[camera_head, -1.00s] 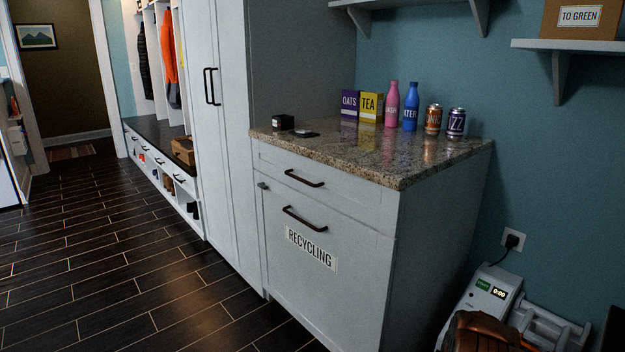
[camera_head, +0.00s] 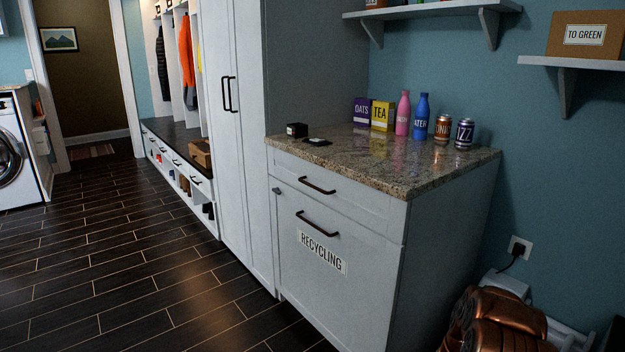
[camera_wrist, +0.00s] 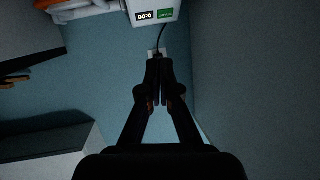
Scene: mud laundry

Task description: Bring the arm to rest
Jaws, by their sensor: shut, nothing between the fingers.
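My gripper (camera_wrist: 160,75) shows in the wrist view with its two dark fingers together and nothing between them. It points toward the blue wall, near the wall socket and the cord of a white device (camera_wrist: 150,12) with a small display and a green label. In the head view, copper-coloured parts of my arm (camera_head: 497,322) are folded low at the bottom right, beside the recycling cabinet. The gripper itself does not show there.
The recycling cabinet (camera_head: 340,240) has a granite counter (camera_head: 390,164) with boxes, bottles and cans on it. The white device by the socket (camera_head: 518,250) is mostly hidden behind my arm. A washing machine (camera_head: 15,160) stands far left. The dark floor (camera_head: 130,270) is clear.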

